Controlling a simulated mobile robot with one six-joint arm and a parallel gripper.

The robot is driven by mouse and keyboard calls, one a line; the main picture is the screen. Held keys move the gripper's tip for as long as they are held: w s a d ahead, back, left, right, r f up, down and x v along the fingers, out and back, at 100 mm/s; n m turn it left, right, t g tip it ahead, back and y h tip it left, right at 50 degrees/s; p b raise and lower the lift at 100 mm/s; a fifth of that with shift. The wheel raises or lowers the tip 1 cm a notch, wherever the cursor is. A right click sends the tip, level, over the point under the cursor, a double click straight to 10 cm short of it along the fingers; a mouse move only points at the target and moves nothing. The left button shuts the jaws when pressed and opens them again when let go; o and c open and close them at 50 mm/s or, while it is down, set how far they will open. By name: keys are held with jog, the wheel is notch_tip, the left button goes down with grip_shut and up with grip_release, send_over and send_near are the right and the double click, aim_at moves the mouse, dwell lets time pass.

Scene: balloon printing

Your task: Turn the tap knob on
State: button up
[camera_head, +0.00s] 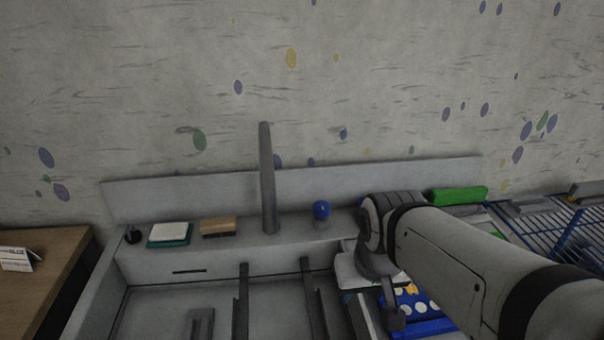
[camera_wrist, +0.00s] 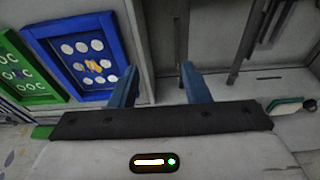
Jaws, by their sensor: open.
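A tall grey tap post (camera_head: 268,180) stands upright on the back ledge of the sink in the head view. A round blue knob (camera_head: 321,210) sits on the same ledge, to the right of the post. My gripper (camera_wrist: 160,82) shows in the wrist view with its two blue fingers apart and nothing between them. In the head view my arm reaches in from the right, and its wrist end is to the right of and nearer than the knob. My fingers are mostly hidden there. I cannot make out the knob in the wrist view.
A teal-edged white pad (camera_head: 169,233) and a brown block (camera_head: 218,227) lie left of the post. A blue tray with white discs (camera_wrist: 88,62) and a green tray (camera_wrist: 22,75) lie beside the sink. A blue rack (camera_head: 545,228) stands at right. A wall rises behind.

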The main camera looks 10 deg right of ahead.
jog(key=o, duration=0.4)
jog(key=w+r, duration=0.1)
jog(key=w, duration=0.1)
jog(key=w+m, duration=0.1)
jog(key=w, duration=0.1)
jog(key=w+r+m, duration=0.1)
jog(key=w, duration=0.1)
jog(key=shift+w+d+r, duration=0.1)
jog(key=shift+d+r, duration=0.1)
jog(key=shift+r, duration=0.1)
jog(key=shift+o, duration=0.6)
jog(key=w+r+m+g, duration=0.1)
jog(key=w+m, duration=0.3)
jog(key=w, duration=0.8)
jog(key=shift+r+m, duration=0.2)
jog(key=shift+m, duration=0.1)
jog(key=m+g, duration=0.2)
jog(key=m, duration=0.6)
send_over(321, 205)
jog(key=f, duration=0.6)
jog(key=shift+s+f, duration=0.25)
jog(key=shift+w+f, duration=0.2)
jog(key=shift+w, duration=0.05)
jog(key=shift+f, duration=0.35)
notch_tip(321, 205, down, 7)
jog(key=shift+f, duration=0.1)
